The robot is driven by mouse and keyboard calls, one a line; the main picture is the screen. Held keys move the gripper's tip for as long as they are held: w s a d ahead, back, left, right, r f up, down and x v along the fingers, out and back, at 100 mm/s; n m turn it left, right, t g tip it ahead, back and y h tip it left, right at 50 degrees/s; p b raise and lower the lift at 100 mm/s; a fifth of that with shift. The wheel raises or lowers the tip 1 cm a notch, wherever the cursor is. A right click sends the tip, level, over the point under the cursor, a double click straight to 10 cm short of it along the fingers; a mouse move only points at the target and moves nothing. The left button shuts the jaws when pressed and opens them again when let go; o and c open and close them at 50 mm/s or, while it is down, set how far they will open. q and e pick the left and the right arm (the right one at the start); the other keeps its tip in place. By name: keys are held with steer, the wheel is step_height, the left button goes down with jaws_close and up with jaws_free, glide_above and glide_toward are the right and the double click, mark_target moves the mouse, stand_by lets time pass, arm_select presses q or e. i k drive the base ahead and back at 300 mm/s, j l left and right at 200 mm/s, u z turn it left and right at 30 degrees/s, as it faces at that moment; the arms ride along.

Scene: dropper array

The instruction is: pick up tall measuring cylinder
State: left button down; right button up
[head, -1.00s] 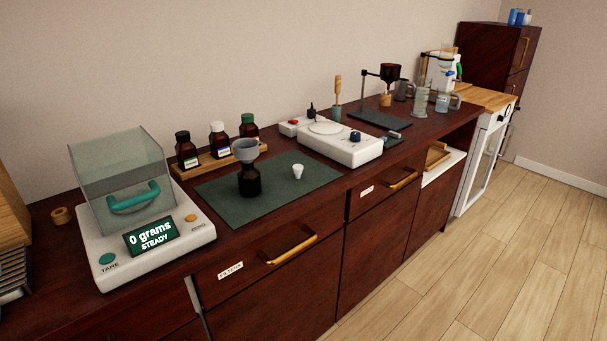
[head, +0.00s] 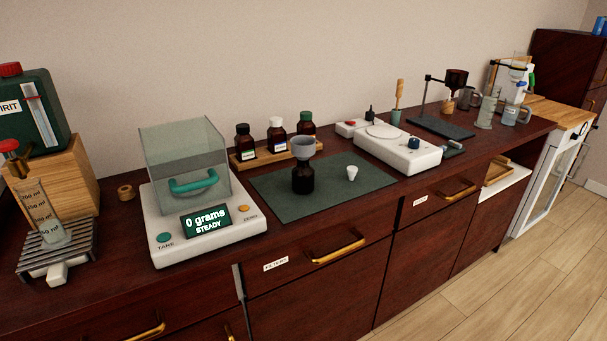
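A clear graduated vessel (head: 42,215) with dark volume marks stands at the far left, on a slatted drip tray (head: 58,262) below a red-handled tap (head: 12,150). At the far right end of the counter a tall, narrow glass cylinder (head: 487,110) stands upright beside a glass mug or beaker (head: 511,116); its markings are too small to read. I cannot tell for sure which of the two is the tall measuring cylinder. Neither of my grippers is in view, and nothing touches either vessel.
A balance (head: 207,232) reading 0 grams stands between the tap and a dark green mat (head: 270,185). On the mat are a brown bottle with a funnel (head: 303,170) and a small white cup (head: 352,172). A white hotplate (head: 400,150) and dark stand (head: 440,127) lie farther right.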

mark_target(32, 192)
steer(key=u, duration=1.4)
